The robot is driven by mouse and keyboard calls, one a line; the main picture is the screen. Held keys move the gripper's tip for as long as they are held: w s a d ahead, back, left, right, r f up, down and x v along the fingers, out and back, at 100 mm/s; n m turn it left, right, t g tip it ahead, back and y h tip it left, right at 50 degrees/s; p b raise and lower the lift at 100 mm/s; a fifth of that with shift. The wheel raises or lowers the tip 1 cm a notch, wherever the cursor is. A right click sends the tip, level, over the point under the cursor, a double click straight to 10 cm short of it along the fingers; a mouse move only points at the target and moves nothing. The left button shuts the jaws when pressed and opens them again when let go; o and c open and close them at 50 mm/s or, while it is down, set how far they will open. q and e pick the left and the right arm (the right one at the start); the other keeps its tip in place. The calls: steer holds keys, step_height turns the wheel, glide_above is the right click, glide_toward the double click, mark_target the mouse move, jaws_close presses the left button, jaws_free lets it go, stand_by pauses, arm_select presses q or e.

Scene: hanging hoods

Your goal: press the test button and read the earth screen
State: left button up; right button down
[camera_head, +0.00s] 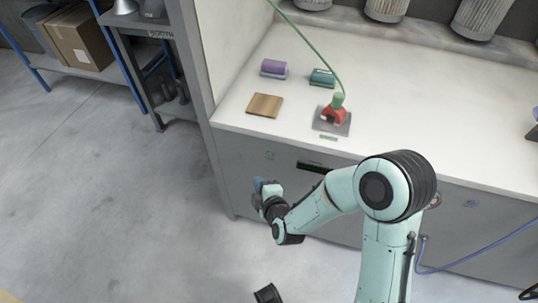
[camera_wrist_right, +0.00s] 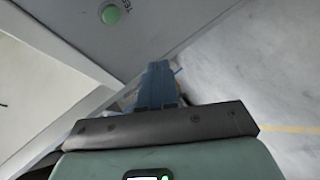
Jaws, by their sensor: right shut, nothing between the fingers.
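The test button (camera_wrist_right: 110,14) is a round green button on the grey panel, with partly visible lettering beside it in the right wrist view. In the head view it is a small green mark (camera_head: 270,155) on the front of the bench. The earth screen (camera_head: 314,167) is a dark narrow strip on the same panel, seen at a steep angle; I cannot read anything on it. My right gripper (camera_head: 258,184) is shut and empty, below and slightly left of the button, apart from it in the wrist view. Its blue fingers (camera_wrist_right: 157,85) show there.
On the white bench top (camera_head: 420,120) are a purple roll (camera_head: 274,68), a teal roll (camera_head: 322,77), a wooden block (camera_head: 265,105) and a red clamp (camera_head: 333,115) with a green cable on a grey plate. A blue cable (camera_head: 480,248) hangs at right. Floor at left is clear.

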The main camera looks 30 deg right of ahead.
mark_target(270, 154)
steer(key=w+d, duration=0.4)
steer(key=d, duration=0.1)
steer(key=shift+w+d, duration=0.35)
steer(key=shift+w, duration=0.05)
steer(key=shift+d, duration=0.1)
stand_by(1.8)
steer(key=shift+w+d+b, duration=0.2)
steer(key=shift+w+b, duration=0.1)
steer(key=shift+b, duration=0.05)
steer(key=shift+w+d, duration=0.25)
steer(key=shift+d, duration=0.05)
stand_by(0.6)
steer(key=shift+s+a, duration=0.55)
steer(key=shift+a, duration=0.1)
stand_by(0.3)
